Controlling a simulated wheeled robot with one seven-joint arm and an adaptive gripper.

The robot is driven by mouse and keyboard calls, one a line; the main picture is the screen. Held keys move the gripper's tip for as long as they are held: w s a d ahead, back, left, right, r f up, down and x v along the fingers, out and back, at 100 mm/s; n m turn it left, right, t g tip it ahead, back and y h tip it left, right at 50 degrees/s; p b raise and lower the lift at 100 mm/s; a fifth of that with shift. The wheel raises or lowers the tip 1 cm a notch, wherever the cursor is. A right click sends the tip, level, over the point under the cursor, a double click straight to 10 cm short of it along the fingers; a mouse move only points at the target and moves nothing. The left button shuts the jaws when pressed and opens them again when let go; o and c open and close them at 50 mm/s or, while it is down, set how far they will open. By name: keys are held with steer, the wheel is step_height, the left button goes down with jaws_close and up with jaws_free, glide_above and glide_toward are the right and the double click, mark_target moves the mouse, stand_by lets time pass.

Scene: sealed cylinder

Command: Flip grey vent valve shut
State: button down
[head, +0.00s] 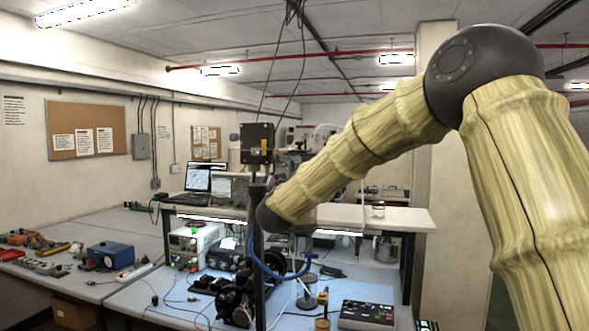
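My arm comes in from the right, bends at a dark elbow, and slopes down to a dark wrist left of the picture's middle. My gripper (294,246) hangs below the wrist above the bench; it is small and partly covered, and I cannot make out its fingers. A small upright cylinder-like fitting (307,297) stands on the blue mat below it. I cannot pick out the grey vent valve for sure. I cannot tell whether the gripper touches anything.
A blue hose (262,262) loops beside a dark upright post (258,200) in front of the wrist area. A dark control box with buttons (366,315) lies right of the fitting. Black equipment (238,300) crowds the left. A raised white shelf (410,217) stands behind.

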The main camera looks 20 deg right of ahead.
steer(key=shift+f+m+h+b, duration=0.25)
steer(key=shift+m+h+b, duration=0.2)
steer(key=shift+b, duration=0.55)
steer(key=m+b, duration=0.1)
steer(key=m+h+b, duration=0.1)
steer(key=b, duration=0.1)
steer(key=shift+w+a+r+m+g, duration=0.15)
steer(key=shift+a+m+g, duration=0.05)
steer(key=shift+m+g, duration=0.2)
steer(key=shift+r, duration=0.1)
steer(key=c, duration=1.5)
jaws_free()
steer(key=shift+o, duration=0.2)
steer(key=v, duration=1.2)
